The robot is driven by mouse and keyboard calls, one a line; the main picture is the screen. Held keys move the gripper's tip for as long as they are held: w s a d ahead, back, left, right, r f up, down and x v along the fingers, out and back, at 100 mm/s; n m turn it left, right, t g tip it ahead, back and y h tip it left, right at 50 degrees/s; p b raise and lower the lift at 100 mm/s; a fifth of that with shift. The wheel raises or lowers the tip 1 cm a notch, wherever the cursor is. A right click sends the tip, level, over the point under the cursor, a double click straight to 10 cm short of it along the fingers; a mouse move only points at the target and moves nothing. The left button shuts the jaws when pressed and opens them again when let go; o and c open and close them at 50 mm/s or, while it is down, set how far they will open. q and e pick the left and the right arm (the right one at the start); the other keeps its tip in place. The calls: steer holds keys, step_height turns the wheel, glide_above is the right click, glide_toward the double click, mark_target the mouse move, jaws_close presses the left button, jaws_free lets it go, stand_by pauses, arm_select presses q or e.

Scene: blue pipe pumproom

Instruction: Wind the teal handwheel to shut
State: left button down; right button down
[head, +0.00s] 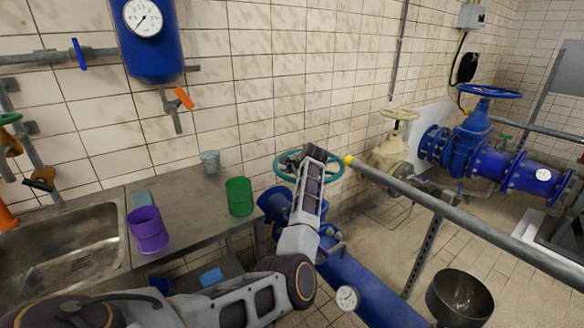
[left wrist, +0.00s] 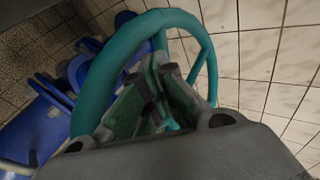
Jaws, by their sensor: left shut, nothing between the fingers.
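The teal handwheel (head: 286,161) sits on a blue valve (head: 275,202) beside the metal table, partly hidden behind my left arm in the head view. It fills the middle of the left wrist view (left wrist: 102,62), with its rim arching over my fingers. My left gripper (left wrist: 160,92) is shut with nothing between the fingers. Its fingers reach in within the ring of the wheel; whether they touch a spoke or the rim I cannot tell. In the head view the left gripper is hidden behind its own wrist. My right gripper is not in view.
A green cup (head: 239,197), a purple cup (head: 148,230) and a grey cup (head: 210,162) stand on the metal table (head: 190,205) by the sink. A grey rail (head: 440,209) with a yellow end runs right of the wheel. A dark funnel (head: 459,299) stands at the lower right.

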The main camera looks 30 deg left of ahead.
arm_select(q)
steer(key=shift+w+a+f, duration=0.25)
steer(key=shift+a+f, duration=0.1)
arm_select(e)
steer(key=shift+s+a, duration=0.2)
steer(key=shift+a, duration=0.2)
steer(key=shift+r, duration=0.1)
